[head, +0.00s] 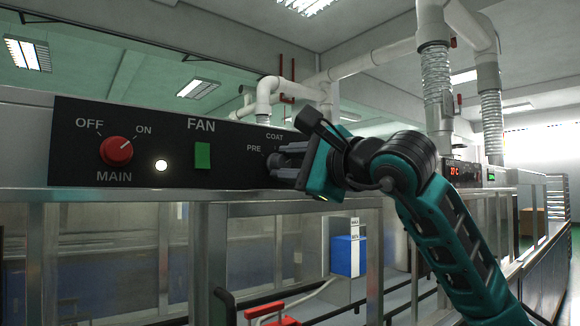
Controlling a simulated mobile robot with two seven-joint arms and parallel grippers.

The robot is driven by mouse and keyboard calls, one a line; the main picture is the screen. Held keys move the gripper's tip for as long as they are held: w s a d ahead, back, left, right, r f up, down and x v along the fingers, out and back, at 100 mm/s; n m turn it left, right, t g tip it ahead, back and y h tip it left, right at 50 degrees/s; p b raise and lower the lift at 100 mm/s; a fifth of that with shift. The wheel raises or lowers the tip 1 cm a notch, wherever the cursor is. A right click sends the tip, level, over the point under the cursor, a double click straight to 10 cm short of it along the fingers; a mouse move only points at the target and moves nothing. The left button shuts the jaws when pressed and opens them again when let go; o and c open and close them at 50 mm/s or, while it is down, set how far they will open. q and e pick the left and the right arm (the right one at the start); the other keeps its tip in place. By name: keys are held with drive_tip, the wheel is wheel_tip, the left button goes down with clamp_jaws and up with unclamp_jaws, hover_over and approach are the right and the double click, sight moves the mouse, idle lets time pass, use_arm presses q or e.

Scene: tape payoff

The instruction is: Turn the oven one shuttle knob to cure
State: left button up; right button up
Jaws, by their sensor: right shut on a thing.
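The black control panel (235,172) runs along the top of the oven front. At its right end the words PRE and COAT show, and they frame the shuttle knob's place. My right gripper (279,164) reaches in from the right and is shut there on the shuttle knob. The fingers and hand hide the knob almost wholly, so its pointer cannot be read. Any label to the right of COAT is hidden behind the gripper. My left gripper is not in view.
A red MAIN knob (116,151) points toward ON, beside a lit white lamp (161,166). A green FAN switch (202,155) sits between it and my right gripper. Below are glazed frames and a blue box (345,256). White ducts (355,66) rise behind.

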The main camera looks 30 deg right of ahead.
idle(0.5)
drive_tip(key=o, duration=1.1)
drive_tip(key=shift+c, duration=0.2)
drive_tip(key=s+d+f+b, duration=0.1)
drive_tip(key=s+b, duration=0.1)
drive_tip(key=s, duration=1)
drive_tip(key=shift+s+d, duration=0.3)
drive_tip(key=shift+s, duration=0.1)
